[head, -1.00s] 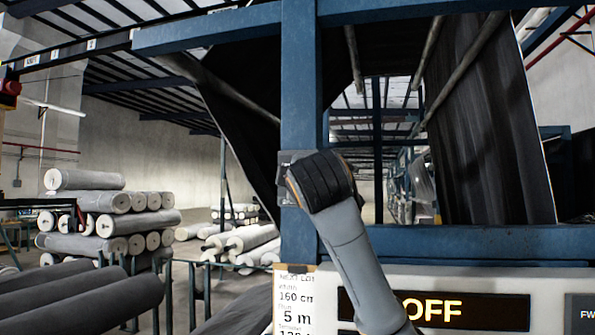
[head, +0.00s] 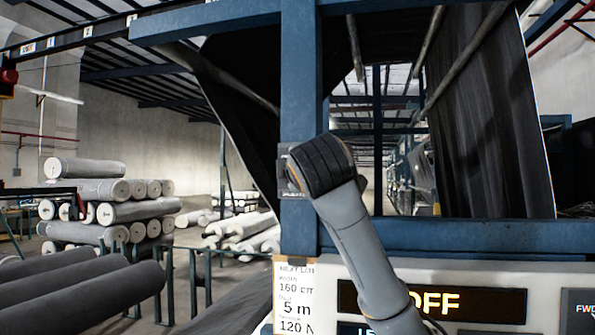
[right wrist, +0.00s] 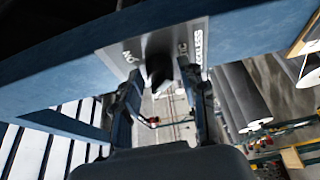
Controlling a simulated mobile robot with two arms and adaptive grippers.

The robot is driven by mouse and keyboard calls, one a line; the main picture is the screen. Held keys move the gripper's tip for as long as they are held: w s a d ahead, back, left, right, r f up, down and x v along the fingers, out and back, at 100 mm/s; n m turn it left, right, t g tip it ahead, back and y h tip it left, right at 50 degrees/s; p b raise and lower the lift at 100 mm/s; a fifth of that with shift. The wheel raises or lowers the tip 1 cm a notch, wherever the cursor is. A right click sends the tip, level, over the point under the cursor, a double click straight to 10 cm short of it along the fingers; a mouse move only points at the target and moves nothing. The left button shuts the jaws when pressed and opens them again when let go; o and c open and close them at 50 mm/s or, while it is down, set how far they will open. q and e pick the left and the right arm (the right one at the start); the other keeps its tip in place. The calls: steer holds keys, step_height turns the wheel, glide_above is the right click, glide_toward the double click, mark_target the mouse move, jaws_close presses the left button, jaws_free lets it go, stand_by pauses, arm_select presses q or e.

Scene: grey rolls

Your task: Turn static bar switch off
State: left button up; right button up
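The static bar switch is a dark knob (right wrist: 159,72) on a grey metal plate (right wrist: 130,55), fixed to a blue beam in the right wrist view. White lettering on the plate is only partly readable. In the head view the plate's edge (head: 283,172) shows on the blue post, and my right wrist hides the knob. My right gripper (right wrist: 160,90) is open, with one finger on each side of the knob. Gaps show between the fingers and the knob, and I cannot tell whether either touches it. My left gripper is not in view.
The blue post (head: 299,90) and crossbeam (head: 460,238) frame the machine. A display (head: 440,302) below reads OFF, partly covered by my right arm. Dark fabric (head: 490,130) hangs at the right. Stacked grey rolls (head: 100,208) and dark rolls (head: 85,295) lie at the left.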

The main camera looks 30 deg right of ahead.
stand_by(0.3)
steer(key=v, duration=1.2)
steer(key=shift+w, duration=0.1)
